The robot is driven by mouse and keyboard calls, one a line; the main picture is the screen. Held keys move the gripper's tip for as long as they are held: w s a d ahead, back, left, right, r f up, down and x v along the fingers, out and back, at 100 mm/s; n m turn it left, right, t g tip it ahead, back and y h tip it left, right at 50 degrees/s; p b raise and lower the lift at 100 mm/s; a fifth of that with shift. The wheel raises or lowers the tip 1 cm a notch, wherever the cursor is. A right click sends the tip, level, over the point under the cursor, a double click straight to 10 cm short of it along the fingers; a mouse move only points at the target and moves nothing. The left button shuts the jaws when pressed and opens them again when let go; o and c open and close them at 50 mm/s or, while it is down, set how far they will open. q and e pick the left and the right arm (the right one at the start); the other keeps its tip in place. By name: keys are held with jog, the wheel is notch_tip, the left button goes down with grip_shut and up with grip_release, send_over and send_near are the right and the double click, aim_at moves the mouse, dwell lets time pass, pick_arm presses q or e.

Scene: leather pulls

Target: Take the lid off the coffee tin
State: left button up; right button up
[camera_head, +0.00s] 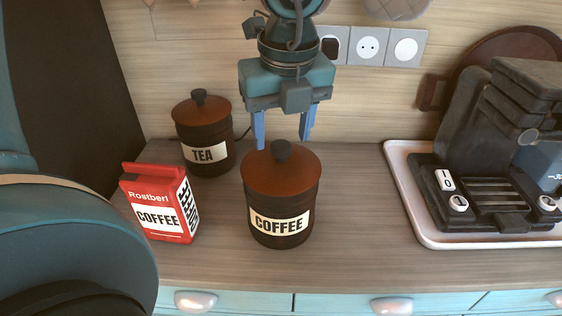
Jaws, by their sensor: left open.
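The coffee tin (280,215) stands upright in the middle of the wooden counter. It is dark brown with a cream label reading COFFEE. Its reddish-brown lid (262,176) with a dark round knob (281,151) is on it. My left gripper (282,142) points down above the lid, its two blue fingers open and apart. In the picture the fingertips lie on either side of the knob; I cannot tell their exact depth or whether they touch it. My right gripper is not in view.
A matching tea tin (205,133) stands behind to the left. A red coffee packet (160,205) is left of the coffee tin. A coffee machine (490,140) sits on a white tray (412,215) at right. The counter between tin and tray is clear.

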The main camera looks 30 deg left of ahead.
aim_at(281, 144)
pick_arm(q)
jog(key=f, duration=0.3)
jog(key=shift+w+a+f, duration=0.15)
jog(key=shift+a+f, duration=0.05)
jog(key=shift+f, duration=0.05)
jog(key=c, duration=1)
jog(key=shift+r, duration=0.1)
